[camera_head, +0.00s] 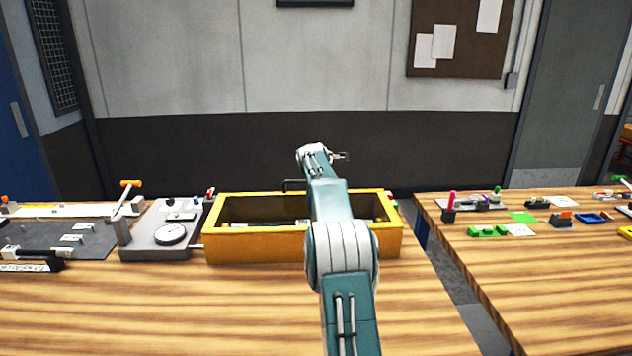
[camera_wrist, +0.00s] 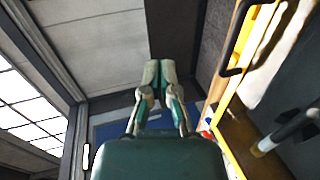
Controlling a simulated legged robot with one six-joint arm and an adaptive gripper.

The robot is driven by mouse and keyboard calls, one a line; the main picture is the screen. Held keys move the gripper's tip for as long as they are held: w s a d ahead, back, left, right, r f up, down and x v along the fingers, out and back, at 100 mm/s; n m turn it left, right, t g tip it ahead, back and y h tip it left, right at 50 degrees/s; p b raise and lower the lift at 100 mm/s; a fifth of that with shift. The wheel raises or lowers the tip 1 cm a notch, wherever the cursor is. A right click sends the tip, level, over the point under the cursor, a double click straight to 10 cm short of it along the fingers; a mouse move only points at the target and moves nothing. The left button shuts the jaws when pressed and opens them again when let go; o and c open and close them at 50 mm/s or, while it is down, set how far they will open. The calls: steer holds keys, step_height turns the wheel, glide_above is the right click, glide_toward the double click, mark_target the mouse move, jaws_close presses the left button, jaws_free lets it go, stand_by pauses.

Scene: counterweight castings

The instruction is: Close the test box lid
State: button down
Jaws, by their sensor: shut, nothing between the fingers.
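The yellow test box (camera_head: 250,246) stands on the wooden table, its top open and dark inside. A black handle (camera_head: 293,184) rises at its far rim; I cannot clearly tell the lid from the back wall. In the wrist view the handle (camera_wrist: 236,42) is at upper right, on a yellow edge (camera_wrist: 222,82). My gripper (camera_head: 343,156) is above and beyond the far rim, right of the handle. In the wrist view my gripper (camera_wrist: 159,78) is shut and empty, apart from the handle. My arm crosses over the box and hides part of its right side.
A grey fixture with a round dial (camera_head: 170,234) stands just left of the box. A dark grey board (camera_head: 62,238) lies farther left. A rod (camera_wrist: 290,130) shows inside the box. A second table (camera_head: 540,280) with small parts stands right, across a gap. The front table is clear.

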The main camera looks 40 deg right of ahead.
steer(key=w+d+f, duration=0.1)
steer(key=f, duration=0.2)
steer(key=w+d+f, duration=0.1)
steer(key=w+f, duration=0.1)
steer(key=w+d+f, duration=0.1)
steer(key=f, duration=0.2)
steer(key=shift+w+d+f, duration=0.2)
steer(key=shift+d+f, duration=0.05)
steer(key=shift+f, duration=0.05)
steer(key=shift+w+d+f, duration=0.15)
steer(key=shift+f, duration=0.35)
steer(key=shift+w+d+f, duration=0.1)
steer(key=shift+f, duration=0.35)
